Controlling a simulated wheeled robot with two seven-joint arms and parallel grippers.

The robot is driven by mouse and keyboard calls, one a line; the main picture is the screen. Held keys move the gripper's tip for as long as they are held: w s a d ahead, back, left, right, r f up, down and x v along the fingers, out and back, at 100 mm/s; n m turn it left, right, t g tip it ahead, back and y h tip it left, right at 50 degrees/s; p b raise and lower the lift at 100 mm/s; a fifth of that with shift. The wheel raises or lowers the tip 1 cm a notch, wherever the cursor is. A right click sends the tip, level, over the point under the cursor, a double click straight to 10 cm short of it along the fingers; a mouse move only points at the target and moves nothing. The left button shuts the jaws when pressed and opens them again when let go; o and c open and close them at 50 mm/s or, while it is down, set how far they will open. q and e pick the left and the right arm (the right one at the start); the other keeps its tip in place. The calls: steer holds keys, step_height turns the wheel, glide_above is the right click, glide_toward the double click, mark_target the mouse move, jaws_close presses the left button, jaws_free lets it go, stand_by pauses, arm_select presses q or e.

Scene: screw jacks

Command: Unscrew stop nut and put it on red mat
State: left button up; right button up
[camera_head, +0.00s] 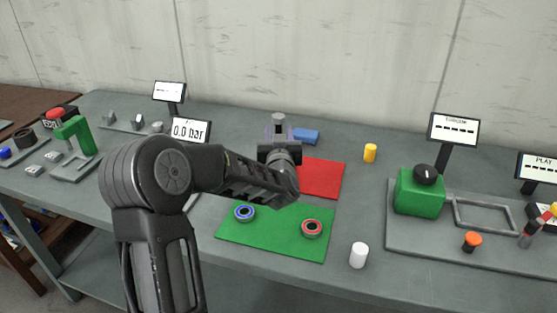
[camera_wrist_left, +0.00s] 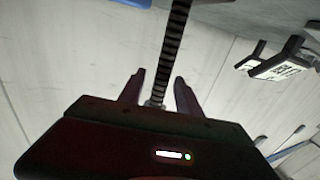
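My left gripper (camera_head: 279,130) is at the back of the table, just left of the red mat (camera_head: 322,178). In the left wrist view its two fingers (camera_wrist_left: 160,88) stand apart. A dark threaded rod (camera_wrist_left: 177,40) runs down between them, with a visible gap on each side. A small pale piece shows low between the fingers; I cannot tell if it is the stop nut. In the head view a grey rounded part (camera_head: 279,119) shows at the gripper's tips. My arm hides much of the area below it. The visible part of the red mat is bare. My right gripper is out of view.
A green mat (camera_head: 270,252) in front holds a blue ring (camera_head: 244,213) and a red ring (camera_head: 312,229). A white cylinder (camera_head: 358,255), yellow cylinder (camera_head: 370,153) and blue block (camera_head: 306,136) stand nearby. A green box (camera_head: 419,193) is at right.

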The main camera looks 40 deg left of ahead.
arm_select(q)
jaws_close()
stand_by(1.1)
steer(key=shift+r, duration=0.2)
